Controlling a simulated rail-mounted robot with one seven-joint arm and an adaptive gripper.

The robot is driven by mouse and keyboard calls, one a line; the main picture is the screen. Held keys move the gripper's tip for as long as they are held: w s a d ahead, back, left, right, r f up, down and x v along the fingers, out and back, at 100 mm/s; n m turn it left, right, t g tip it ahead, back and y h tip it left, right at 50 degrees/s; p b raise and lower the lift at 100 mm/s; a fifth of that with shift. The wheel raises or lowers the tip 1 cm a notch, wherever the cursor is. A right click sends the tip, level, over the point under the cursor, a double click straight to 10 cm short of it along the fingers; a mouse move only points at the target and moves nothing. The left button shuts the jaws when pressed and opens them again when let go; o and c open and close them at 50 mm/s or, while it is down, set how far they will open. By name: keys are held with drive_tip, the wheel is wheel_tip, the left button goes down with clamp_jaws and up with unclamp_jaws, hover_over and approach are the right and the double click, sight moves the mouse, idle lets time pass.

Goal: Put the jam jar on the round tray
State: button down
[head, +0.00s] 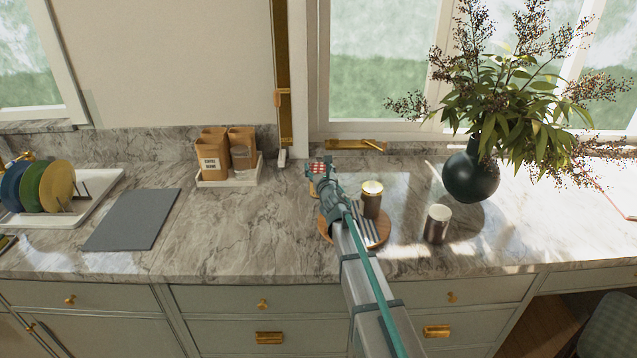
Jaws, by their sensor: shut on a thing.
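The jam jar (319,168) shows only as a red-and-white checked lid at the tip of my gripper. Its body is mostly hidden. My gripper (322,179) is shut on the jar, just beyond the far left edge of the round tray. I cannot tell how high it holds the jar. The round wooden tray (382,239) lies on the counter, partly covered by my arm.
A dark jar with a pale lid (436,227) stands right of the tray. A dark vase (470,176) with branches stands at the back right. A small white tray (222,183) with paper bags and a glass jar is at the back left. A grey board (133,219) lies left; counter between is clear.

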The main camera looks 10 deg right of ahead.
drive_tip(key=f+b, duration=0.1)
drive_tip(key=w+f+b, duration=0.1)
drive_tip(key=f, duration=0.1)
drive_tip(key=shift+f, duration=0.1)
drive_tip(key=shift+s+f, duration=0.1)
drive_tip(key=shift+f, duration=0.25)
drive_tip(key=shift+f+b, duration=0.2)
drive_tip(key=shift+b, duration=0.1)
drive_tip(key=shift+c, duration=0.9)
unclamp_jaws()
drive_tip(key=shift+r, duration=0.15)
drive_tip(key=s, duration=0.3)
drive_tip(key=s+b, duration=0.1)
drive_tip(key=s, duration=0.3)
drive_tip(key=s+d, duration=0.1)
drive_tip(key=s, duration=0.2)
drive_tip(key=shift+s+d, duration=0.1)
drive_tip(key=shift+s, duration=0.2)
drive_tip(key=shift+o, duration=0.9)
drive_tip(key=shift+s+d, duration=0.1)
drive_tip(key=shift+s, duration=0.6)
